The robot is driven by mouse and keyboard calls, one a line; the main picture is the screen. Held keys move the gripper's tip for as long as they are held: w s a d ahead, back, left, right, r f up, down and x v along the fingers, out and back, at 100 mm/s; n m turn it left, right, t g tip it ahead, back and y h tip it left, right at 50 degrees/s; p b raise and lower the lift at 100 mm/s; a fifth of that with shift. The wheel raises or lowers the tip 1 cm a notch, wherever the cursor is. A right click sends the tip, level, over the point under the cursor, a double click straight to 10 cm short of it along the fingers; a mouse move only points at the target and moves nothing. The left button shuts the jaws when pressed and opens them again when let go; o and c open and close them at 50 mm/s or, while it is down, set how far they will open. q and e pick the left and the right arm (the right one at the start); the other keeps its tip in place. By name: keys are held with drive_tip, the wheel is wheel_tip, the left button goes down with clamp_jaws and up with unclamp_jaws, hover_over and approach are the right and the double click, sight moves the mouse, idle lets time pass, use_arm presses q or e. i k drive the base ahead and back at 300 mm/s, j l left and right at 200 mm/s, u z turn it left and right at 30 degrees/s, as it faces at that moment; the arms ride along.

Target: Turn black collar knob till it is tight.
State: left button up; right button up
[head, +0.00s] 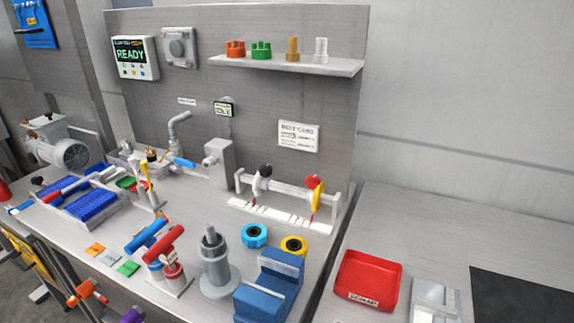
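The black collar knob (265,170) sits on top of a white collar (257,187) at the left part of a horizontal metal rail (285,190). The collar has a pointer hanging toward a white scale strip (280,216) below the rail. A second collar, yellow (318,195) with a red knob (313,181), is on the same rail to the right. I cannot tell from this view how tight the black knob is. Neither of my grippers is in view, and nothing touches the knob.
A grey box with a pipe (219,163) stands just left of the rail. In front are a blue ring (254,235), a yellow ring (293,246), a blue vise-like block (270,288) and a grey post (214,260). A red tray (368,278) lies right. The bench between rail and rings is clear.

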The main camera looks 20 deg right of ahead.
sight(264, 170)
drive_tip(key=j+z, duration=0.3)
drive_tip(key=j, duration=0.15)
drive_tip(key=j+z, duration=0.35)
drive_tip(key=k+j+z, duration=0.3)
drive_tip(key=j, duration=0.15)
drive_tip(key=i, duration=0.1)
